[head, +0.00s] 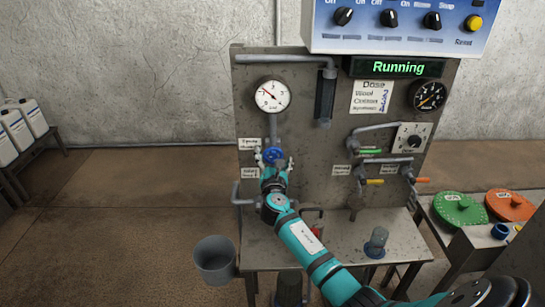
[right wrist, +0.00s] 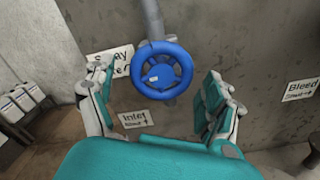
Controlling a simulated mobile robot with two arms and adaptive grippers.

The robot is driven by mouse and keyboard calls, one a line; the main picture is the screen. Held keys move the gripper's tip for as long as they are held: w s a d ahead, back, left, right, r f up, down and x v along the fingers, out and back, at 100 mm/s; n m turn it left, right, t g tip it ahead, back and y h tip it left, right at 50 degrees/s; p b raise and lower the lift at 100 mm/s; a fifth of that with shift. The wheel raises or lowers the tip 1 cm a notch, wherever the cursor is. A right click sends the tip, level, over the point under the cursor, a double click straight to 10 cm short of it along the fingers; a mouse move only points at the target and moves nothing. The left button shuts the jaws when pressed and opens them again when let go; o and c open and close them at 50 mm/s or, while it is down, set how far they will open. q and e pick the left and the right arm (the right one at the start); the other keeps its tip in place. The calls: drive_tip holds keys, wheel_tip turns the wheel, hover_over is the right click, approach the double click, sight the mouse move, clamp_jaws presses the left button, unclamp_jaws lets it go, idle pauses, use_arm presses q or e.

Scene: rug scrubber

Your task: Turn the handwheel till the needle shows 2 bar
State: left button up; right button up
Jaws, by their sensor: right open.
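The blue handwheel (head: 273,154) sits on a pipe at the left of the grey panel, below a round white pressure gauge (head: 272,96). The gauge's needle points to the upper left; its small figures are too fine to read surely. My right gripper (head: 273,170) is at the handwheel and partly covers it from below. In the right wrist view the handwheel (right wrist: 162,52) lies ahead between the spread fingers of my right gripper (right wrist: 158,80), with a gap on each side. The gripper is open and holds nothing. My left gripper is out of view.
The panel also carries a black gauge (head: 429,96), a dose card (head: 372,97), a grey dial (head: 411,137) and coloured levers. A "Running" display (head: 397,68) is above. A grey bucket (head: 214,258) stands at the left. Green (head: 459,209) and orange (head: 510,205) discs lie right.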

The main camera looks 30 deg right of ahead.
drive_tip(key=shift+w+d, duration=0.25)
drive_tip(key=shift+w, duration=0.2)
drive_tip(key=c, duration=1.2)
drive_tip(key=shift+o, duration=0.2)
drive_tip(key=shift+f+m, duration=0.1)
drive_tip(key=shift+m, duration=0.2)
